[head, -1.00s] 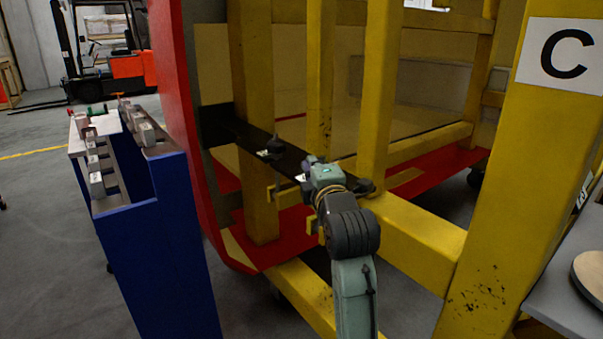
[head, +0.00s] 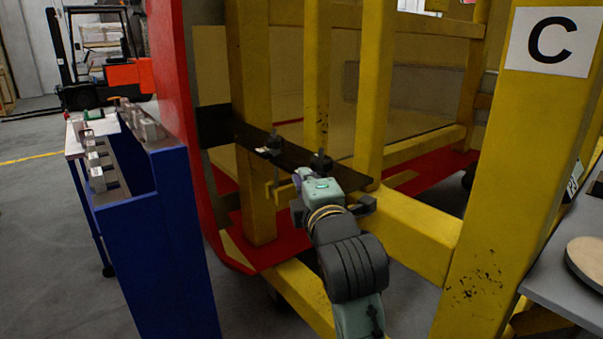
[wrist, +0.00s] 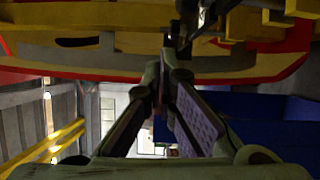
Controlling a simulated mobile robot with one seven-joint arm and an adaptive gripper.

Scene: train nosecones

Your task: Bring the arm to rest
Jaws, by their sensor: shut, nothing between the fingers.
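My arm (head: 345,255) reaches up from the bottom middle of the head view toward the yellow frame. Its wrist sits just in front of the black bar, with the fingers hidden there. In the wrist view my gripper (wrist: 167,62) shows with its two fingers meeting at the tips, shut and empty. A black bar (head: 295,157) runs between the red nosecone edge (head: 172,70) and the yellow frame (head: 372,90).
A blue cart (head: 155,240) with several grey metal parts stands at the left. A yellow post with a "C" sign (head: 553,42) and a grey table (head: 570,295) with a round board (head: 588,262) are close at the right. A forklift (head: 100,65) is far behind.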

